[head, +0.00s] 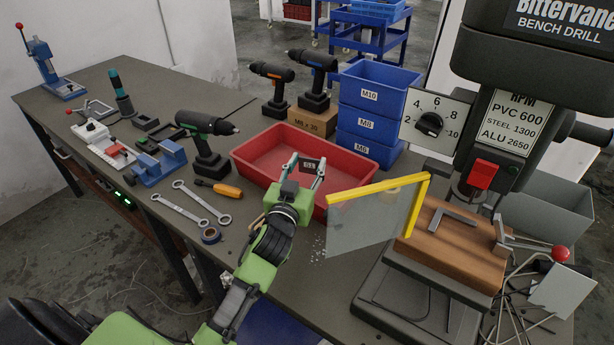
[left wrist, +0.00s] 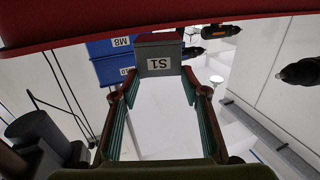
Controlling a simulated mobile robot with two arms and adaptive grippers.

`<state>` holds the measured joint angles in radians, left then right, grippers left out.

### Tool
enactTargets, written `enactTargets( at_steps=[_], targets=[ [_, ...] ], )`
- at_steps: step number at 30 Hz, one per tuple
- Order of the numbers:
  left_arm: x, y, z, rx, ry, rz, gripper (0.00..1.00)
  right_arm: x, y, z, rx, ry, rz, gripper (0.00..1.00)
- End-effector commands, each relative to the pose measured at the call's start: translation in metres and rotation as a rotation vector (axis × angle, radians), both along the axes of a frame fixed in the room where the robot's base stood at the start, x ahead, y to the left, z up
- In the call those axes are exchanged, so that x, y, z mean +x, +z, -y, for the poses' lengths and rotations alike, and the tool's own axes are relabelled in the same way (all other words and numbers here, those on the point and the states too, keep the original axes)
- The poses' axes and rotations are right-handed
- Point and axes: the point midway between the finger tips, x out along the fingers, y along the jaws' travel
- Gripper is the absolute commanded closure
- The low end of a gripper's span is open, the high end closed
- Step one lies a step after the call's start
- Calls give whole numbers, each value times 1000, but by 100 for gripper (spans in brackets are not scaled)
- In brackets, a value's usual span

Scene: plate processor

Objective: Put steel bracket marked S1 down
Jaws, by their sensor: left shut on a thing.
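The steel bracket marked S1 (head: 312,165) is a small dark grey piece with a white label. My left gripper (head: 306,172) is shut on it, with a finger at each side. In the head view they are over the red tray (head: 253,172); whether the bracket touches the tray cannot be told. In the left wrist view the bracket (left wrist: 158,42) sits between the fingertips with its S1 label upside down, and a red edge of the tray (left wrist: 60,38) crosses the top. My right gripper is not in view.
Blue bins (head: 376,97) marked M10, M8 and M6 stand behind the tray. A bench drill (head: 520,90) with a yellow-framed clear guard (head: 365,220) is at right.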

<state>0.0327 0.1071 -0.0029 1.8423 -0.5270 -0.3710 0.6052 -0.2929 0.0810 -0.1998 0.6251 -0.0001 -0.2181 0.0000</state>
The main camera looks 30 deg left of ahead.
Motion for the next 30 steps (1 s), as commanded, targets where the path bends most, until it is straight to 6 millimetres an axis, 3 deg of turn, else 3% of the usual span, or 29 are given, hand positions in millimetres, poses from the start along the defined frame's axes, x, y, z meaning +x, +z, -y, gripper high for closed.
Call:
enactTargets(
  at_steps=[10,30],
  targets=[
    [6,-36,-3,0,-1,2,87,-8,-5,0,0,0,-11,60],
    [6,-50,-2,0,-2,3,87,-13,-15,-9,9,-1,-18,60]
  ],
)
